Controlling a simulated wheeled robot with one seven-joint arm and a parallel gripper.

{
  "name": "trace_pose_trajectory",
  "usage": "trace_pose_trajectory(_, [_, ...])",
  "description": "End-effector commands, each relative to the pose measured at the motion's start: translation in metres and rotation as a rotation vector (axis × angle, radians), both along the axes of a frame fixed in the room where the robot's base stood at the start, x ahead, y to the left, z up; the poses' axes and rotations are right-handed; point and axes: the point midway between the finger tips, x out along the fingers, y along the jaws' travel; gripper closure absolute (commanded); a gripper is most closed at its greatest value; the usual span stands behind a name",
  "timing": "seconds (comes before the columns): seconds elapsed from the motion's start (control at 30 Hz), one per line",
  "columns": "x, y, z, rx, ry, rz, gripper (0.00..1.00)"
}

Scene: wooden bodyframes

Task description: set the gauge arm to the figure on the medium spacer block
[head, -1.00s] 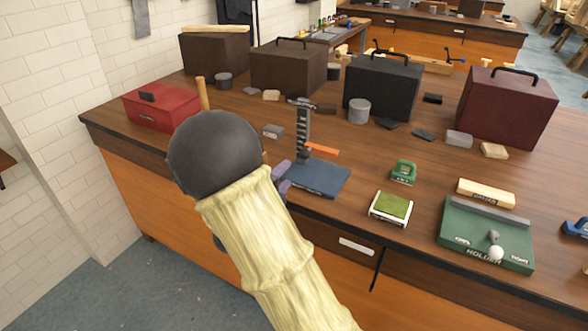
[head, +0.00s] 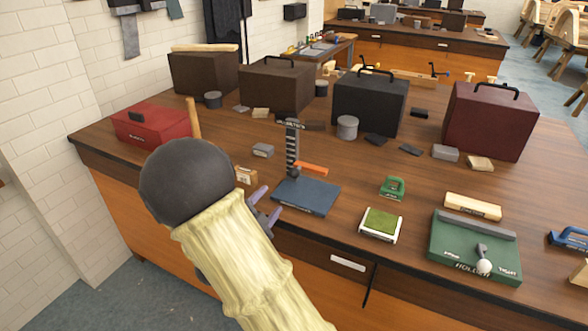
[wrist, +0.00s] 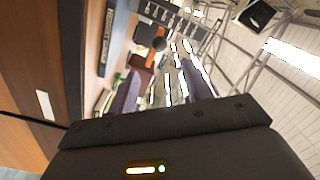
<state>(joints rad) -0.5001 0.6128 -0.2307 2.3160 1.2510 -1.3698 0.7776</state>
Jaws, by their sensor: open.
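The gauge has a blue base (head: 306,198), a dark upright scale (head: 292,148) with pale marks, and an orange arm (head: 311,168) low on the upright, pointing right. In the wrist view the scale (wrist: 172,17) and orange arm (wrist: 160,44) show beyond my fingers. My gripper (head: 263,206) is open and empty, just left of the blue base at the bench's front edge; its purple fingers also show in the wrist view (wrist: 161,88). A small wooden block (head: 246,176) and a grey block (head: 263,150) stand left of the gauge. I cannot tell which is the medium spacer, nor read any figure.
A red box (head: 152,126) stands at the left. A green tin (head: 392,188), a green-topped pad (head: 381,222) and a green holder board (head: 470,250) lie to the right. Large cases (head: 370,105) line the back.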

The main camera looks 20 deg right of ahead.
Motion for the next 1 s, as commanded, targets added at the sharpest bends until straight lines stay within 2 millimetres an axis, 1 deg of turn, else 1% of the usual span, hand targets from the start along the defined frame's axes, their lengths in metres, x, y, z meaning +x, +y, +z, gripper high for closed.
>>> trace_pose_trajectory(0.1, [-0.0011,0.0022,0.0027,-0.143,0.185,0.001,0.50])
trace_pose_trajectory(0.63, [-0.0073,0.0085,0.0029,-0.788,1.008,0.003,0.50])
trace_pose_trajectory(0.7, [-0.0079,0.0090,0.0025,-0.848,1.084,0.002,0.50])
trace_pose_trajectory(0.8, [-0.0085,0.0094,0.0017,-0.897,1.147,0.003,0.50])
trace_pose_trajectory(1.0, [-0.0085,0.0095,0.0007,-0.909,1.162,0.003,0.50])
